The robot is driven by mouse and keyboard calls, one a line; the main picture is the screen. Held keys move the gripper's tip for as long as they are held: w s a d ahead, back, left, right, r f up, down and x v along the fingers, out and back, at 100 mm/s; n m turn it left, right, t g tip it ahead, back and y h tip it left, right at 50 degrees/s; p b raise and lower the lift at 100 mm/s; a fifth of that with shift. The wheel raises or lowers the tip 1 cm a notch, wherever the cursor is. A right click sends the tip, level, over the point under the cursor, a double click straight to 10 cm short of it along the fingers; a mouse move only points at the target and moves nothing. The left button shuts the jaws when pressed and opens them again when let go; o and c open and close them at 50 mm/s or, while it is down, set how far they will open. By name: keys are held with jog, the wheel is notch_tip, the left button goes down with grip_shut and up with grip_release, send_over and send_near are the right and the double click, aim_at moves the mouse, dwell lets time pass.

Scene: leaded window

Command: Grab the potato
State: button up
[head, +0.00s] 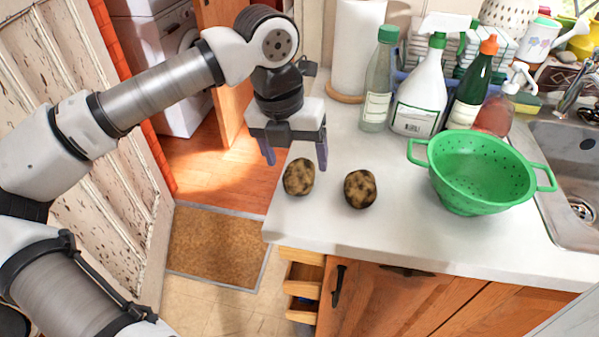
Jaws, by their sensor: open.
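Two brown, mottled potatoes lie on the white countertop in the head view. The left potato (298,177) is near the counter's left edge. The right potato (360,189) lies a short way to its right, apart from it. My gripper (296,158) points down with its two purple fingers spread and nothing between them. It appears above and just behind the left potato. The exact height of the fingertips over the counter cannot be told.
A green colander (480,172) stands right of the potatoes. Behind are a clear bottle (378,85), a white spray bottle (420,95), a green bottle (472,85) and a paper roll (357,45). A sink (570,150) is at the right. The counter's front is clear.

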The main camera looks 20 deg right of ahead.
aim_at(298, 168)
jog(key=shift+d+f, duration=0.15)
jog(key=shift+f, duration=0.7)
jog(key=shift+d+f, duration=0.1)
jog(key=shift+f, duration=0.75)
jog(key=c, duration=1.1)
jog(key=shift+r, duration=0.1)
